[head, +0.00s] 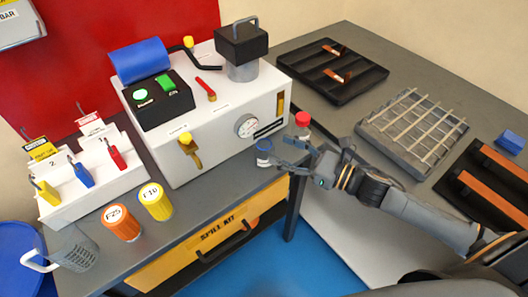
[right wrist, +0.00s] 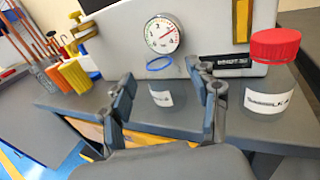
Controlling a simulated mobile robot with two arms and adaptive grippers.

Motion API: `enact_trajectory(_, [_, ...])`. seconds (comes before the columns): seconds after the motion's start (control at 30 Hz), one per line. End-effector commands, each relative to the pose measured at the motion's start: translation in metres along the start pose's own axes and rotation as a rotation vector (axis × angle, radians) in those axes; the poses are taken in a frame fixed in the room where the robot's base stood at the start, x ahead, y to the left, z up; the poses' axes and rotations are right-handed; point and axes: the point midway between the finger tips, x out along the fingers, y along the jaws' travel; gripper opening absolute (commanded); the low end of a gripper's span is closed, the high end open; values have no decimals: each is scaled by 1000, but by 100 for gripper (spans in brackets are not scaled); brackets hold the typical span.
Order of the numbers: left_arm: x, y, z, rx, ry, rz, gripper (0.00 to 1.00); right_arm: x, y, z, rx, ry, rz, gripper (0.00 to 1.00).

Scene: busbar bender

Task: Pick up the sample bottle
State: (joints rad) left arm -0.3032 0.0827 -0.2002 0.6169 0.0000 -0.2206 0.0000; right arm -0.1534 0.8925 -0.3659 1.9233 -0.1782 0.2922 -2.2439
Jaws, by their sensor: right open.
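A small clear bottle (head: 263,154) with a blue ring at its top and a white label stands upright on the grey bench, in front of the white machine. In the right wrist view this bottle (right wrist: 161,98) shows between the two fingers, with its label facing me. A clear jar with a red cap (right wrist: 271,76) stands to its right; it also shows in the head view (head: 302,121). I cannot read which one is labelled as the sample. My right gripper (head: 283,153) is open, its fingers pointing at the blue-ringed bottle; contact is not visible. My left gripper is out of view.
The white machine (head: 222,130) with a gauge (head: 247,126) stands close behind the bottles. An orange pot (head: 121,222) and a yellow pot (head: 156,201) stand at left. A yellow spill-kit drawer (head: 205,246) lies below the bench edge. A wire rack (head: 412,131) is at right.

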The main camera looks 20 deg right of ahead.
Motion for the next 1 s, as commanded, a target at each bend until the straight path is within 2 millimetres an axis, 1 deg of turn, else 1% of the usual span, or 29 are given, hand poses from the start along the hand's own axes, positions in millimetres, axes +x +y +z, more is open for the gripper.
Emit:
enact_trajectory(0.03, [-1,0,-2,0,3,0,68,4,0,1,0,-1,0,61])
enact_trajectory(0.27, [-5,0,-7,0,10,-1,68,15,0,2,0,-1,0,61])
enact_trajectory(0.47, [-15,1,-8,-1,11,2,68,41,2,5,-1,-1,0,61])
enact_trajectory(0.6, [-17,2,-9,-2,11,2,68,55,3,3,0,0,0,61])
enact_trajectory(0.7, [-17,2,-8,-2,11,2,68,59,3,1,1,2,1,61])
enact_trajectory(0.9, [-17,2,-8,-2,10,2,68,60,3,0,1,2,1,61])
enact_trajectory(0.93, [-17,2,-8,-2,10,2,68,60,3,0,1,2,1,59])
enact_trajectory(0.97, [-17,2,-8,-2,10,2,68,60,3,0,1,2,1,52])
enact_trajectory(1.0, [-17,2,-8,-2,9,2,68,60,3,1,1,2,1,44])
